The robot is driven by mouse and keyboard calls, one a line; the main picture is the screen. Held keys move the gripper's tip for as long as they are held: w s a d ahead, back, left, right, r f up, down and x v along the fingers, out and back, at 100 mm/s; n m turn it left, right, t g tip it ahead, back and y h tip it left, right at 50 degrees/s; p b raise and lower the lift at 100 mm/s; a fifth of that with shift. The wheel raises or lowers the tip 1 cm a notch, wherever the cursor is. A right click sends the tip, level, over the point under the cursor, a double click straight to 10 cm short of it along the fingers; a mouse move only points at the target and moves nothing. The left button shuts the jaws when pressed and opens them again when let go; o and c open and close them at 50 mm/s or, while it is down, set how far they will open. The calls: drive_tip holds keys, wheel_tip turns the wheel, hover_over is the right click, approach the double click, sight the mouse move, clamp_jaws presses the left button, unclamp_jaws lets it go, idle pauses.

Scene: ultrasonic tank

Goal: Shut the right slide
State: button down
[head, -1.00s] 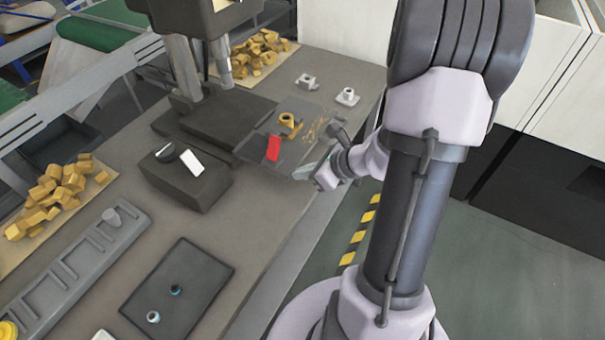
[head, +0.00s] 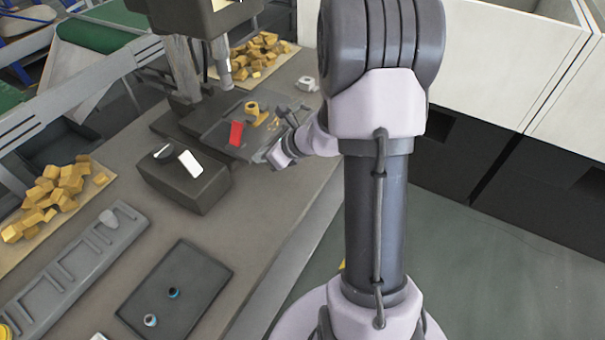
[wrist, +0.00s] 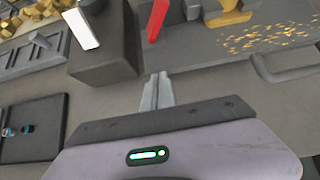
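The right slide (head: 212,137) is a dark grey plate under the press, bearing a red tab (head: 236,133) and a yellow part (head: 255,112). It overlaps the press's dark base and its front still stands out toward me. In the wrist view the slide (wrist: 205,50) crosses the top, with its grey bar handle (wrist: 285,72) at right. My gripper (wrist: 157,78) has its fingers together, nothing visible between them, close to the slide's front edge, left of the handle. I cannot tell if they touch. In the head view my gripper (head: 264,156) is partly hidden by my wrist.
A dark box with a white plate (head: 185,185) stands left of the slide. A dark tray (head: 190,290) with small round parts and a grey rack (head: 60,280) lie nearer. Yellow blocks (head: 255,58) lie behind. Gold shavings (wrist: 262,37) lie on the slide. Bench between is bare.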

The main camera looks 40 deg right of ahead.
sight(239, 145)
drive_tip(key=w+a, duration=0.1)
drive_tip(key=w, duration=0.1)
drive_tip(key=w+a, duration=0.1)
drive_tip(key=w, duration=0.2)
drive_tip(key=w+a, duration=0.1)
drive_tip(key=w, duration=0.1)
drive_tip(key=shift+w+p, duration=0.25)
drive_tip(key=shift+p, duration=0.05)
drive_tip(key=shift+w+a+r, duration=0.1)
drive_tip(key=shift+w, duration=0.1)
